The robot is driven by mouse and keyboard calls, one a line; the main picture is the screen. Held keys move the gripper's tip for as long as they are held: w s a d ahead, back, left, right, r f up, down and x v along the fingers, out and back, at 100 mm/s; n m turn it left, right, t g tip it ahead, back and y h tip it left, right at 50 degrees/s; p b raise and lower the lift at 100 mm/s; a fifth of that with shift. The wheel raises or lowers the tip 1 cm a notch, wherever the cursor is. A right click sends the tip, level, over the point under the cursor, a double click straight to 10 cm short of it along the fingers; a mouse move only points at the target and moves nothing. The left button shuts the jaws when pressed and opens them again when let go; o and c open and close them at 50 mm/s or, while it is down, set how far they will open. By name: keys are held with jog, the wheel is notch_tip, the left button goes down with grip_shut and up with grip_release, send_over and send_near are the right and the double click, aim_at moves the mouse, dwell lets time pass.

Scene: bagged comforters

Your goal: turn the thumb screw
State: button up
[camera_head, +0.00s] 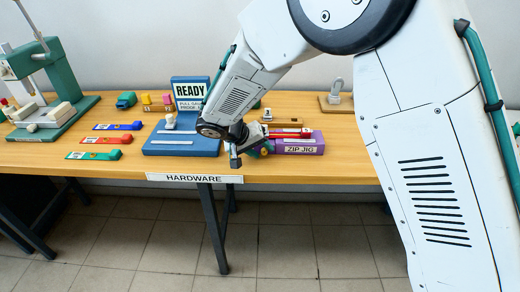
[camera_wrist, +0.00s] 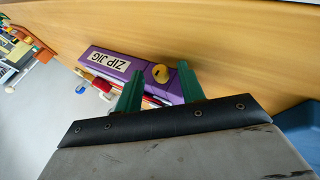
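A purple block labelled ZIP JIG (camera_head: 303,149) lies near the front edge of the table. It also shows in the wrist view (camera_wrist: 99,54). A round yellow knob (camera_wrist: 160,74), which looks like the thumb screw, is on the end of this block. My gripper (camera_wrist: 160,69) is open, with one green finger on each side of the knob in the wrist view. I see gaps between the knob and both fingers; their depth relative to it is hard to tell.
The wooden table (camera_head: 340,175) carries a blue READY stand (camera_head: 185,145) left of my arm. Red, blue and green tagged pieces (camera_head: 98,139) lie further left, beside a green press (camera_head: 40,75). A wooden block with a grey fitting (camera_head: 336,100) stands behind.

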jog(key=shift+a, duration=0.1)
jog(key=v, duration=0.7)
jog(key=shift+s+r, duration=0.15)
jog(key=shift+r, duration=0.2)
jog(key=shift+a, duration=0.1)
